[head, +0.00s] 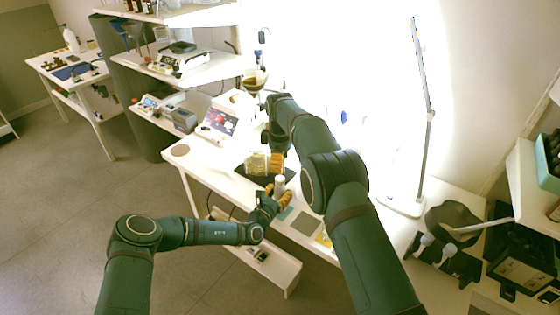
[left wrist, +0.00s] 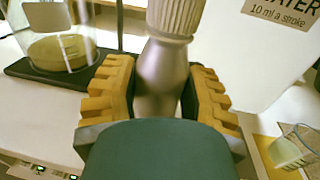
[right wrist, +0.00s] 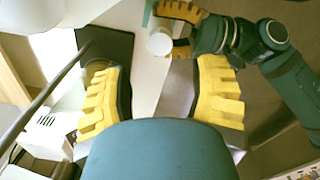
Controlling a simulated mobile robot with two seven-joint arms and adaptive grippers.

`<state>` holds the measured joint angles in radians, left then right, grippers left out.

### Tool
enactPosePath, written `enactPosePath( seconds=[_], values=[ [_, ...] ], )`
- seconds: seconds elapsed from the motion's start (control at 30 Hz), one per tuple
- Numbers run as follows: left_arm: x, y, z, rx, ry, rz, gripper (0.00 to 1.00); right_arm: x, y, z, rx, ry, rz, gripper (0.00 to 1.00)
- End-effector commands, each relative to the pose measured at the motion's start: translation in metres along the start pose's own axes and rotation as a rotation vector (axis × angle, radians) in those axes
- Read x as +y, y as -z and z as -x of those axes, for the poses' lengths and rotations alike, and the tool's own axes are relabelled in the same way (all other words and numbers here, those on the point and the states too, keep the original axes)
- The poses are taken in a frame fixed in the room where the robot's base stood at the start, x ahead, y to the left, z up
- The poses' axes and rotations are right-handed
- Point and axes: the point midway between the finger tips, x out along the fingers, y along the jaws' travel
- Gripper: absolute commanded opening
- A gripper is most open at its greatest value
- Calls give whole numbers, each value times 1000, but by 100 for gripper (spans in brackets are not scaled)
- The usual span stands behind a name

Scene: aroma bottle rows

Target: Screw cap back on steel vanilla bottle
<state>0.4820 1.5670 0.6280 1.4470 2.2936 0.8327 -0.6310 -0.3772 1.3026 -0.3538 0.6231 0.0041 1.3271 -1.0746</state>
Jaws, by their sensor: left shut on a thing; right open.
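The steel bottle (left wrist: 162,78) stands upright between the yellow fingers of my left gripper (head: 274,196), which is shut on its body. A pale ribbed cap (left wrist: 177,18) sits on top of the bottle in the left wrist view; how tightly it is seated cannot be told. In the head view the bottle's pale upper part (head: 279,183) shows above the fingers. The right wrist view shows its round pale top (right wrist: 159,43) from above. My right gripper (right wrist: 158,78) is open and empty, above and apart from the bottle; it also shows in the head view (head: 277,162).
A glass vessel (head: 255,164) with yellow contents stands on a dark mat (head: 243,172) beside the bottle. A white container marked "10 ml a stroke" (left wrist: 255,55) is close on the right in the left wrist view. A tall lamp (head: 430,120) stands at the right of the bench.

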Motion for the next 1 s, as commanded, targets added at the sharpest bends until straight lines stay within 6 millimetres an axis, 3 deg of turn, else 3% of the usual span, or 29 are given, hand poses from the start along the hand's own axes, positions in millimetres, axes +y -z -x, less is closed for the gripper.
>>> enactPosePath(
  seconds=[0.17, 0.6, 1.0],
  values=[
    [0, 0, 0, 0, 0, 0, 0, 0, 0, -12, -1, 2, -1, 59],
    [0, 0, 0, 0, 0, 0, 0, 0, 0, -71, -2, 1, -2, 59],
    [0, 0, 0, 0, 0, 0, 0, 0, 0, -80, -1, 0, -2, 59]
  ],
)
